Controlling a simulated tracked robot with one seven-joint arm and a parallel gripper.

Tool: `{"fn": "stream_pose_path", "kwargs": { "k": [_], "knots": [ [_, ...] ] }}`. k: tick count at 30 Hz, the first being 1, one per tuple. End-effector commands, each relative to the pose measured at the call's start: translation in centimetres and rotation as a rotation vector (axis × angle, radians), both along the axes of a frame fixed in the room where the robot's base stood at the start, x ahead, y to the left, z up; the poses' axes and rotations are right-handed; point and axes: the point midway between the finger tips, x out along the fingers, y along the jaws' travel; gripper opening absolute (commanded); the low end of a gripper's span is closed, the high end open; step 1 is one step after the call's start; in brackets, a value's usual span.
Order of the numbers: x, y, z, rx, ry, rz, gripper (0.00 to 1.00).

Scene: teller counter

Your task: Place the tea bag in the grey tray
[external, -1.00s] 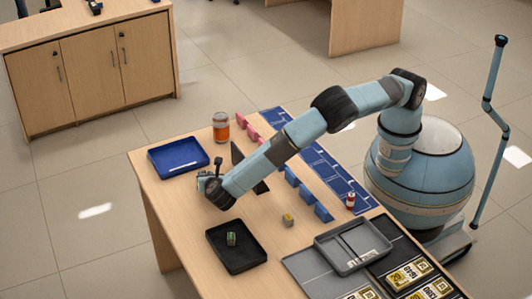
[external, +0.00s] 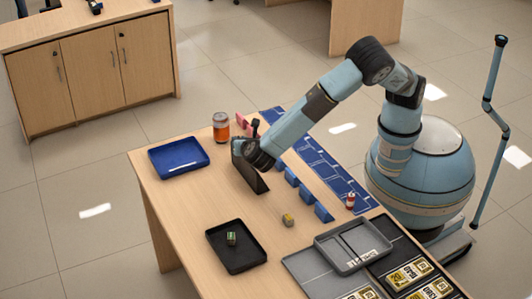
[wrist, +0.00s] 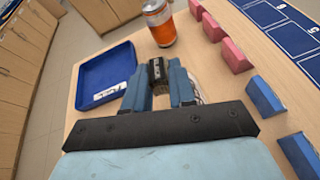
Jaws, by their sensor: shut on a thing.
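My gripper (external: 239,148) is above the table's far part, right of the blue tray and near the orange jar. In the wrist view its fingers (wrist: 158,90) are closed on a small dark packet with pale lettering (wrist: 156,70), which I take for the tea bag. The packet is hard to make out in the external view. The grey tray (external: 325,245), with compartments and a white label, lies at the right of the table, well away from my gripper. It is out of the wrist view.
Pink and blue blocks (external: 308,194) line the mat. A black tray (external: 255,262) holds a green item; a yellow item (external: 288,220) lies on bare table.

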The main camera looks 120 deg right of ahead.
Motion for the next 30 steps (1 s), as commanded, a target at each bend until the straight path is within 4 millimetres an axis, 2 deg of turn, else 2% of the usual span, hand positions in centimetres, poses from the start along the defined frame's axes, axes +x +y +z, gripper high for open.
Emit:
{"fn": "stream_pose_path", "kwargs": {
  "k": [8, 11, 13, 17, 20, 26, 30],
  "knots": [
    [-1.0, 0.2, 0.4, 0.000, -0.001, 0.002, 0.00],
    [-1.2, 1.1, 0.3, 0.000, 0.001, 0.018, 0.00],
    [-1.5, 2.5, 0.2, 0.002, 0.005, 0.043, 0.00],
    [-2.8, 6.8, -0.1, 0.003, 0.009, 0.127, 0.00],
    [-4.4, 10.9, -0.3, 0.004, 0.016, 0.214, 0.00],
    [-8.2, 18.9, -0.4, 0.001, 0.028, 0.409, 0.00],
    [-11.5, 24.1, -0.3, -0.001, 0.035, 0.556, 0.00]
  ]
}}
